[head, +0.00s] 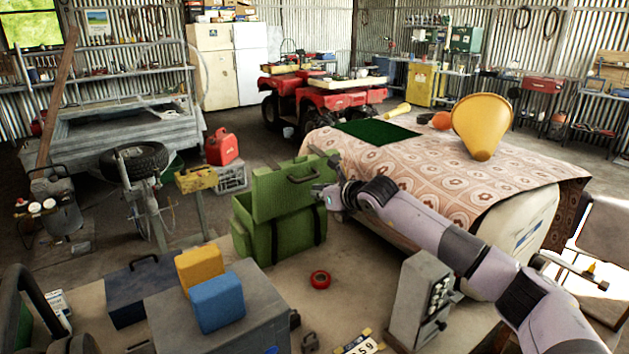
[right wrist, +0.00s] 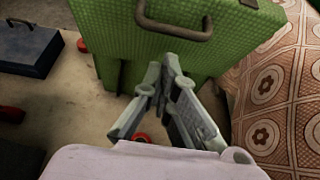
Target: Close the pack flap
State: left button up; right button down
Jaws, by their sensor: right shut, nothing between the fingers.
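My right gripper (head: 319,190) is beside the flap's right edge. In the right wrist view its fingers (right wrist: 160,75) are together and empty, below the handle; contact cannot be told. My left gripper is not in view.
A bed-like surface with a patterned cloth (head: 420,180) stands close right of the pack, bearing a yellow cone (head: 482,122). In front are a red tape roll (head: 320,279), a grey box (head: 225,320) with blue and yellow blocks, and a grey unit (head: 415,295). A red can (head: 221,148) is behind left.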

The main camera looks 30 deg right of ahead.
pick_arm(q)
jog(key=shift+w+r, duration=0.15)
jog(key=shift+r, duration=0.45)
pick_arm(e)
jog(key=shift+w+a+r, duration=0.1)
jog(key=shift+w+r, duration=0.05)
jog(key=shift+w, duration=0.3)
jog(key=shift+w+a+r, duration=0.1)
jog(key=shift+w+r, duration=0.05)
jog(key=shift+w, duration=0.3)
pick_arm(q)
jog(key=shift+p, duration=0.3)
pick_arm(e)
jog(key=shift+r, duration=0.1)
